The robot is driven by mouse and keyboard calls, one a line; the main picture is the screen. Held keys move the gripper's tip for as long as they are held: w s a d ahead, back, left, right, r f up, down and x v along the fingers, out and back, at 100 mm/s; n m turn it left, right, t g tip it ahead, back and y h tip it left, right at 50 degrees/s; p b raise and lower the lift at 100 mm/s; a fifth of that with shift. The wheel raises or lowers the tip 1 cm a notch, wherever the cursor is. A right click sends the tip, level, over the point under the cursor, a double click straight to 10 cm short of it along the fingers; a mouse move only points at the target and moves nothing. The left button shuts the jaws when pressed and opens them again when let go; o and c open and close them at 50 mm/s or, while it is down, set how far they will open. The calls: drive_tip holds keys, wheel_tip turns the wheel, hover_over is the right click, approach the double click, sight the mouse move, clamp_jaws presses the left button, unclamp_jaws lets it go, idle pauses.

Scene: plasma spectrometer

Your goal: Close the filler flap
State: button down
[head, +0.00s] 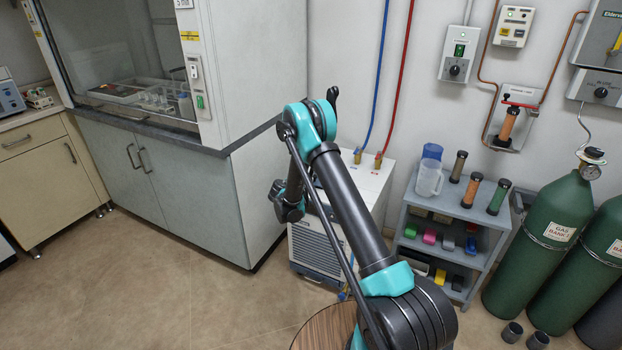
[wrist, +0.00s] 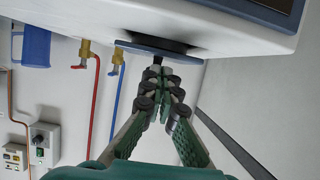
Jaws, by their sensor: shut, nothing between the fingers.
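The white chiller unit (head: 375,185) stands by the wall, partly behind my arm in the head view. In the wrist view its white body (wrist: 240,25) fills the top of the picture. A thin blue-grey plate, which looks like the filler flap (wrist: 135,47), sticks out at the body's edge, with a dark part behind it. My gripper (wrist: 162,75) is shut and empty, its fingertips close to the plate's edge. I cannot tell whether they touch. The flap and my fingers are hidden in the head view.
Red and blue hoses with brass fittings (wrist: 85,52) run beside the chiller. A grey shelf cart (head: 455,212) with a jug and cylinders stands to its right, then green gas cylinders (head: 540,245). The fume hood cabinet (head: 190,195) stands left. Open floor lies in front.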

drive_tip(key=d+r+v, duration=0.1)
drive_tip(key=r+v, duration=0.1)
drive_tip(key=v, duration=0.8)
drive_tip(key=s+d+r+n+g+y, duration=0.1)
drive_tip(key=s+d+r+g, duration=0.2)
drive_tip(key=s+d+r, duration=0.35)
drive_tip(key=s+d+r+n+g+y, duration=0.1)
drive_tip(key=s+d+r+n+g, duration=0.15)
drive_tip(key=s+d, duration=0.75)
drive_tip(key=s+a+n+g+y, duration=0.1)
drive_tip(key=s+y, duration=0.4)
drive_tip(key=s, duration=2.3)
drive_tip(key=shift+a+f+n+g, duration=0.3)
drive_tip(key=shift+f+n+g, duration=0.2)
drive_tip(key=shift+n, duration=0.35)
